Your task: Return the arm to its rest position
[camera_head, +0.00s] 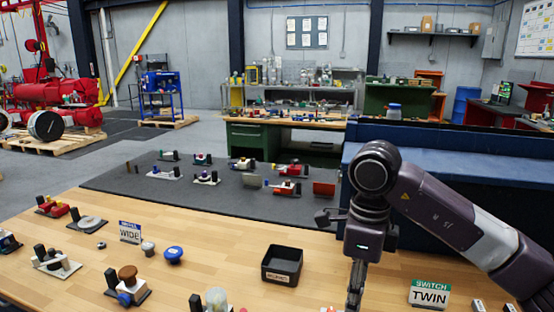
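My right arm (437,208) comes in from the right edge, bends at a dark round joint and points straight down over the wooden workbench (215,275). My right gripper (355,292) hangs at the lower end of it, near the bottom edge of the view, to the right of a small black bin (282,264). It shows as a narrow grey shape, so I cannot tell whether its fingers are open or shut. No held object is visible. My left gripper is out of view.
A "WIDE" sign (130,232), a blue knob (173,255), a brown-knobbed valve (127,286) and several other fixtures stand on the bench's left half. A "TWIN" sign (429,294) stands under my forearm. A grey mat (225,190) with several valve parts lies behind. A blue cabinet (445,165) stands behind the arm.

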